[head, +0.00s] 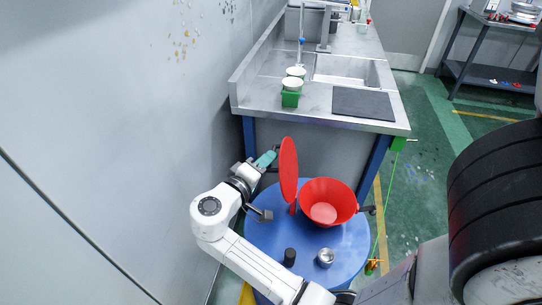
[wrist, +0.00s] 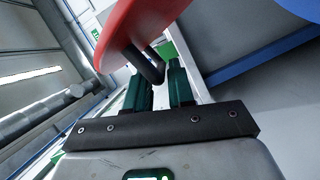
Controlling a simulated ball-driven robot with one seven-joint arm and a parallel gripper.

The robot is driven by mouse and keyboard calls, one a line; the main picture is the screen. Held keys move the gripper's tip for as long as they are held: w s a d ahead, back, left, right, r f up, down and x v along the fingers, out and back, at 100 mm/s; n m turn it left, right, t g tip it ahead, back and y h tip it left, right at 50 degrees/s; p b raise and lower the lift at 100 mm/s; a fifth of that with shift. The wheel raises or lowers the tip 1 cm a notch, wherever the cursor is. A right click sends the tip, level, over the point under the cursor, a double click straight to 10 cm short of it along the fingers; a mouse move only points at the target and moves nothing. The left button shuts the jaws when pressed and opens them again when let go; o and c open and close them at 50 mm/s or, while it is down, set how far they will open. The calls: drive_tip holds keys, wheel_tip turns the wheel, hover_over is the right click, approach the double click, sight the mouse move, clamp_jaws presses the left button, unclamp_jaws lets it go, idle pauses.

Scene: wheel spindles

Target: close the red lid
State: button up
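The red lid (head: 289,170) stands upright, tilted up at the left side of the red bowl (head: 345,204). The bowl's mouth is uncovered. My gripper (head: 267,159) is at the lid's left, beside its outer face. In the wrist view, the fingers of my gripper (wrist: 158,85) are apart with a gap between them. A dark bar (wrist: 146,64) juts from the lid toward the gap. I cannot tell whether the fingers touch it.
The bowl stands on a blue round table (head: 340,250), with a black cylinder (head: 290,257) and a small metal cup (head: 325,257) at its front. A grey wall (head: 120,130) is close at the left. A steel sink counter (head: 315,95) stands behind.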

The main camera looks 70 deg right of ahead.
drive_tip(key=shift+x, duration=1.3)
drive_tip(key=shift+c, duration=0.3)
clamp_jaws()
